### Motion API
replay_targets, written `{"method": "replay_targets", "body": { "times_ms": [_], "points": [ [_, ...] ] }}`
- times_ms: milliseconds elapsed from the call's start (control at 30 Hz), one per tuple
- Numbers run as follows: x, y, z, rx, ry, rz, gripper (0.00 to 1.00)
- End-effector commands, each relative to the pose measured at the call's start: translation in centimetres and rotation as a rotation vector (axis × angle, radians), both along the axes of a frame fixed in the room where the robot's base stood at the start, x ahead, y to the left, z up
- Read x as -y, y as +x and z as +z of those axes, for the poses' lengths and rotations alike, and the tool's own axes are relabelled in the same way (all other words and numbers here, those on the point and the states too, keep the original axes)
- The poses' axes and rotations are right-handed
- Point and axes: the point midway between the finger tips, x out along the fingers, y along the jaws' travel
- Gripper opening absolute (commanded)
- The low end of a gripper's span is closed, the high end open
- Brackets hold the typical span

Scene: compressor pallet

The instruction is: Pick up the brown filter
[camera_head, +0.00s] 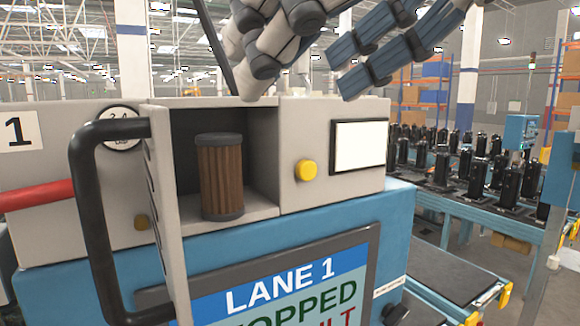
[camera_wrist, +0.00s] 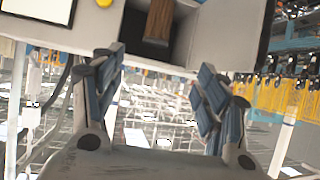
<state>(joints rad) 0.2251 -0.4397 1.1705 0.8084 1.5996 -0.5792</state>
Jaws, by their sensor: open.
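The brown filter (camera_head: 222,178) is a ribbed upright cylinder with dark grey end caps. It stands inside the open compartment (camera_head: 262,207) of the grey machine box. In the wrist view the filter (camera_wrist: 158,20) shows at the top edge, partly cut off, beyond the fingertips. My gripper (camera_head: 298,82) is open and empty, above and to the right of the compartment in the head view. In the wrist view my gripper (camera_wrist: 160,62) has its two blue-padded fingers well apart, with nothing between them. The gripper and filter are not touching.
The compartment door (camera_head: 167,200) with its black handle (camera_head: 82,205) stands open left of the filter. A yellow button (camera_head: 306,170) and white panel (camera_head: 359,146) are on the right. A lane screen (camera_head: 290,290) is below. Black compressors (camera_head: 475,178) stand on a conveyor behind.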

Motion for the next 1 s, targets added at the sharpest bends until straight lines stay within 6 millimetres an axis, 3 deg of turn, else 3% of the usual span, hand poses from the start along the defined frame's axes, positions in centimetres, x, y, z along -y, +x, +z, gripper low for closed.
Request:
{"method": "replay_targets", "body": {
  "times_ms": [400, 733, 1000],
  "points": [
    [-2.6, 2.4, -1.9, 0.003, -0.002, 0.011, 0.68],
    [-5.9, 6.1, -4.6, 0.002, -0.002, 0.008, 0.68],
    [-7.0, 7.6, -5.5, 0.003, -0.001, 0.004, 0.68]
  ]
}}
